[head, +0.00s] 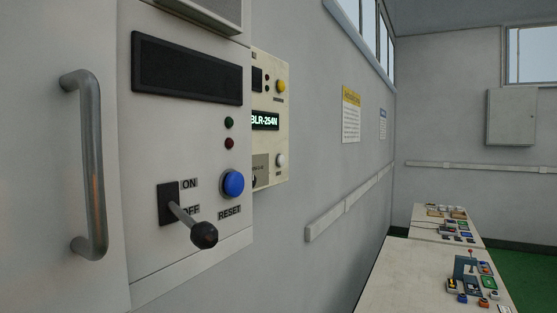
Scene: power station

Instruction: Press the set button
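A blue round button (233,184) labelled RESET sits on the near grey panel at left. Behind it, on a cream panel (272,146) on the wall, are a yellow button (281,87) and a white button (280,160). Each has a small label under it that is too small to read for certain, so I cannot tell for sure which one is the set button. A display (265,121) reading "BLR-254N" lies between them. The near panel hides the cream panel's left part. My gripper is not in view.
A black-knobbed lever (203,234) beside ON and OFF labels and a metal handle (89,165) stick out from the near panel. A wall rail (345,204) runs along the wall. Tables (400,275) with several small devices stand at right.

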